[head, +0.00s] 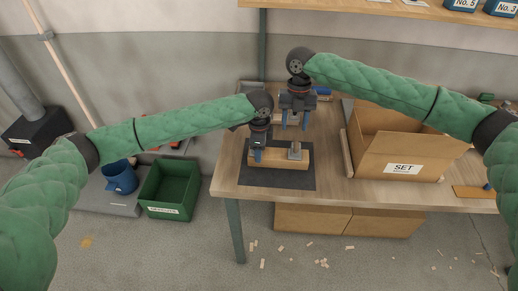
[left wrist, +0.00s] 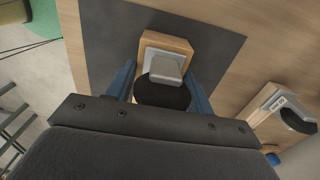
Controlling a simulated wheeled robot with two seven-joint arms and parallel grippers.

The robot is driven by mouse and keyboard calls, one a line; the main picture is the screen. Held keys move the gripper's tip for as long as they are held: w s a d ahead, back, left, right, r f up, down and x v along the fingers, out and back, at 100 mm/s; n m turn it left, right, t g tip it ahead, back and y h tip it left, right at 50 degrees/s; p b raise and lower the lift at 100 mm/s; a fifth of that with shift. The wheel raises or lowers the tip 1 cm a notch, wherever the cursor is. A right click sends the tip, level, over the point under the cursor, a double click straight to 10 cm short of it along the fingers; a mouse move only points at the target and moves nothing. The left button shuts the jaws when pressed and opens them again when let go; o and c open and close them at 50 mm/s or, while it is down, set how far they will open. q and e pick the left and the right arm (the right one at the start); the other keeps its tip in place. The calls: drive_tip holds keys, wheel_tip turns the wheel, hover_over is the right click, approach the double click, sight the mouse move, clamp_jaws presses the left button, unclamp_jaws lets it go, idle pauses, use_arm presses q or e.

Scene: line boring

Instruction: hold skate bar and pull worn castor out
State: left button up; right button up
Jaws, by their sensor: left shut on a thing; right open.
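The skate bar (head: 265,178) is a pale wooden block lying on a dark mat (head: 300,184) on the bench; its end also shows in the left wrist view (left wrist: 177,45). My left gripper (head: 257,155) is shut on the bar near its left end; its blue fingers (left wrist: 163,88) show on both sides. My right gripper (head: 295,120) is open, pointing down just above the castor, apparently empty.
An open cardboard box (head: 395,150) labelled SET stands to the right on the bench (head: 230,160). A green crate (head: 170,190) and a blue bucket (head: 121,177) stand on the left. Small blue items lie behind the right gripper. Wooden scraps lie on the floor.

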sight(297, 142)
drive_tip(key=shift+m+g, duration=0.3)
drive_tip(key=shift+g, duration=0.3)
drive_tip(key=shift+d+x, duration=0.2)
drive_tip(key=shift+x, duration=1.15)
drive_tip(key=shift+d+x, duration=0.25)
drive_tip(key=shift+x, duration=1.1)
drive_tip(key=shift+d+x, duration=0.2)
drive_tip(key=shift+x, duration=1.15)
drive_tip(key=c, duration=1)
clamp_jaws()
drive_tip(key=shift+r, duration=1.1)
drive_tip(key=shift+r, duration=3.1)
